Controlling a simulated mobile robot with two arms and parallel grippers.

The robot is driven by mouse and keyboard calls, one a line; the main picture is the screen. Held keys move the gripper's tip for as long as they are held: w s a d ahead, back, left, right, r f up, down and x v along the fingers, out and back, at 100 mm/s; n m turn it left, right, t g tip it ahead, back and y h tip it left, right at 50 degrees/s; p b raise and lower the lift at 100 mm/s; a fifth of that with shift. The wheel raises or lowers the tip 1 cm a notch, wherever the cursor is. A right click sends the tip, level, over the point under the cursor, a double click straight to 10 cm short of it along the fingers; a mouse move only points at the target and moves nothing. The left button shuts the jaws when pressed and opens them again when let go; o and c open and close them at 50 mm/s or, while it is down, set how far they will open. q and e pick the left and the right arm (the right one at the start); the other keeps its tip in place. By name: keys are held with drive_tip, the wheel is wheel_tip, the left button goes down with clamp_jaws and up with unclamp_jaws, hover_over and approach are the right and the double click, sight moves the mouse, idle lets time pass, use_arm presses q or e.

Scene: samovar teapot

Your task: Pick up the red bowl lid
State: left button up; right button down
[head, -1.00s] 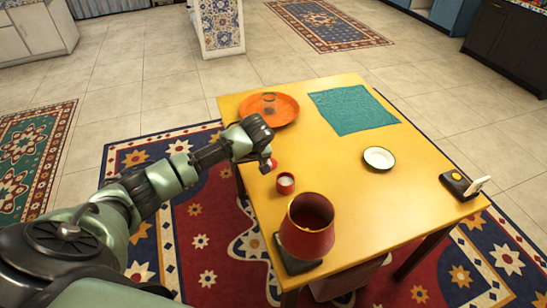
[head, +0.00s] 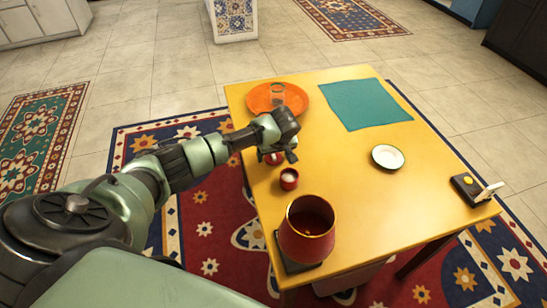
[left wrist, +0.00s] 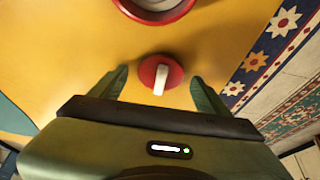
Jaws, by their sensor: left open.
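The red bowl lid (left wrist: 160,72) is a small red disc with a white upright handle. It lies on the yellow table. In the left wrist view it sits between the two fingers of my open left gripper (left wrist: 160,86), with space on both sides. Whether the fingers are at the lid's height is hard to tell. My right gripper is not in view.
A large red pot (head: 307,236) stands on a dark base at the near edge. An orange plate (head: 262,108) with a glass (head: 278,95), a teal cloth (head: 365,105), a white saucer (head: 387,157) and a black device (head: 468,189) are also on the yellow table (head: 395,215).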

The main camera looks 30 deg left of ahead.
use_arm(q)
drive_tip(key=c, duration=1.4)
drive_tip(key=shift+o, duration=0.2)
drive_tip(key=shift+r, duration=0.15)
